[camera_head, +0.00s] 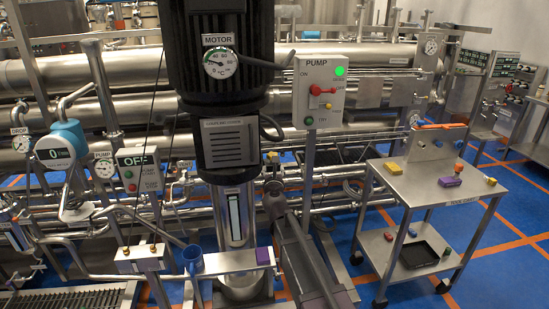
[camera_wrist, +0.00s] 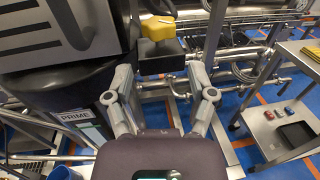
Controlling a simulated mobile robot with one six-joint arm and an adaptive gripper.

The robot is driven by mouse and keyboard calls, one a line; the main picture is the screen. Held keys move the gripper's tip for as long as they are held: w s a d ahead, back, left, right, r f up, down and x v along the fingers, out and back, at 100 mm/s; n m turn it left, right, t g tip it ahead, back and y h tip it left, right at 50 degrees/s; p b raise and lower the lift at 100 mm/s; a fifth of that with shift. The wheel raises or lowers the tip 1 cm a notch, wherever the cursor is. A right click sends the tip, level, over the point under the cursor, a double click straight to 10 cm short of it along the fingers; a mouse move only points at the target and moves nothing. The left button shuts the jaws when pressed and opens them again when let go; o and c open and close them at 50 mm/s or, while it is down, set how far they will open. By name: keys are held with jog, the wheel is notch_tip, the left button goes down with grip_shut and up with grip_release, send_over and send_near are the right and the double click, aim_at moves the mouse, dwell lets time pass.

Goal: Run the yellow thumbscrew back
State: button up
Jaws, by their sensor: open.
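The yellow thumbscrew (camera_wrist: 158,28) shows at the top middle of the wrist view, on a dark block beside the black pump column. It appears as a small yellow spot in the head view (camera_head: 272,155), just right of the column. My gripper (camera_wrist: 160,73) is open, with its two fingers spread apart and nothing between them. The thumbscrew lies beyond the fingertips in the wrist view, and no contact shows. In the head view my gripper (camera_head: 272,186) is small and dark, just below the yellow spot.
The motor column (camera_head: 228,140) stands close on the left. The pump switch box (camera_head: 318,92) is behind, to the right. A steel cart (camera_head: 430,188) with several small blocks stands at right. Pipes run behind.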

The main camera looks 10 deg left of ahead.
jog(key=w, duration=0.3)
jog(key=w+a, duration=0.1)
jog(key=w, duration=0.5)
jog(key=shift+w+a, duration=0.15)
jog(key=shift+w, duration=0.25)
